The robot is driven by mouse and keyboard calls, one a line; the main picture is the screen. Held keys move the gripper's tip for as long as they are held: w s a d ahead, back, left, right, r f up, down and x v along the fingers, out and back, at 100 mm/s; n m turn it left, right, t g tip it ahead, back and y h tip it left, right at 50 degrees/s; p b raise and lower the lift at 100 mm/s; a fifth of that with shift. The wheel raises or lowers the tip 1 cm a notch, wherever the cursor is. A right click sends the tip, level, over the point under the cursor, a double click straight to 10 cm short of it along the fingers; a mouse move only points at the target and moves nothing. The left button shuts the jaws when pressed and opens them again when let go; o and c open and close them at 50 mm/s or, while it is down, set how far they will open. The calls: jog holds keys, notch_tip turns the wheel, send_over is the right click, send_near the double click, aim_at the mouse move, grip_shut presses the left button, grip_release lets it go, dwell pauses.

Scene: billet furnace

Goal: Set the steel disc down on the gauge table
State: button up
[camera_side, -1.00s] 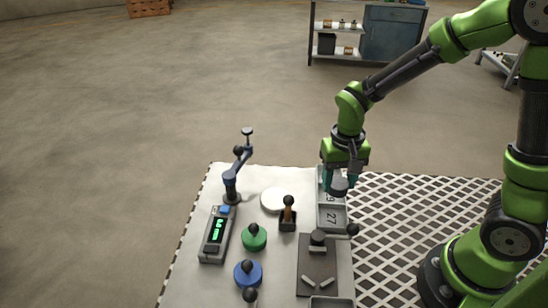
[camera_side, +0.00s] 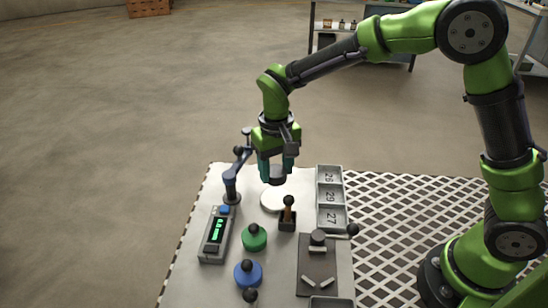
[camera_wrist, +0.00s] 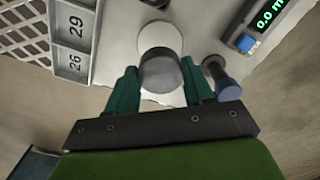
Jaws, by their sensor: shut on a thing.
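The steel disc (camera_side: 274,180) is a dark grey round piece held between the teal fingers of my gripper (camera_side: 276,170). In the wrist view the disc (camera_wrist: 160,76) sits between the fingertips of my gripper (camera_wrist: 158,84). The gauge table, a pale round plate (camera_side: 270,202), lies just below the held disc in the side view. In the wrist view the gauge table (camera_wrist: 160,35) is partly hidden behind the disc. The disc appears to be above the plate; the exact gap cannot be told.
A blue jointed gauge stand (camera_side: 230,190) rises close left of the plate. A black holder with a knobbed handle (camera_side: 288,222) stands to its right. A grey numbered tray (camera_side: 331,187), a digital readout (camera_side: 214,238), and green (camera_side: 254,238) and blue (camera_side: 248,273) knobbed pieces are nearby.

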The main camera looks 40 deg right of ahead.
aim_at(276, 198)
jog(key=shift+f, duration=3)
jog(key=shift+f, duration=0.1)
jog(key=o, duration=1.4)
jog(key=shift+f, duration=0.1)
